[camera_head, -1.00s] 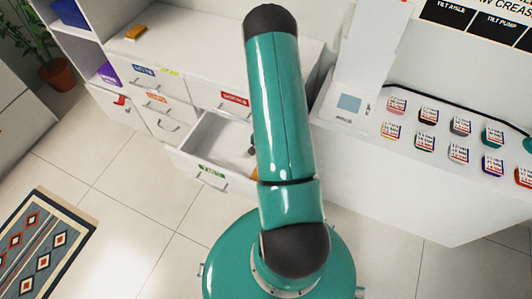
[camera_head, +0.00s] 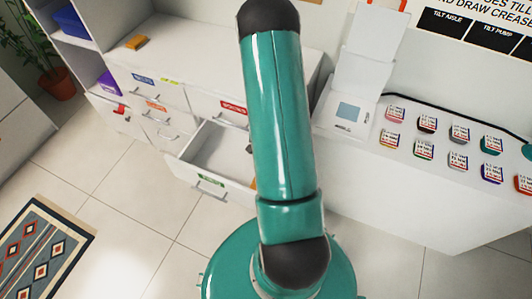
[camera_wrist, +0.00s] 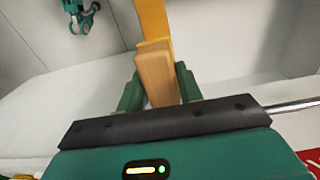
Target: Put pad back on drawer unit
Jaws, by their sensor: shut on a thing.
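The white drawer unit (camera_head: 185,62) stands behind my arm in the head view, with its lower right drawer (camera_head: 212,160) pulled open. In the wrist view my gripper (camera_wrist: 160,88) is shut on a pad (camera_wrist: 157,70) with a light wooden part between the fingers and a yellow part beyond it. In the head view only a small orange-yellow bit shows beside my arm at the open drawer; my gripper is hidden there. Another orange-yellow block (camera_head: 137,41) lies on the left of the unit's top.
A white counter (camera_head: 390,175) with several coloured jars (camera_head: 460,134) and a small panel (camera_head: 348,111) is at the right. A shelf with a blue bin (camera_head: 69,22) and a plant (camera_head: 50,70) are at the left. A patterned rug (camera_head: 40,245) lies on the floor.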

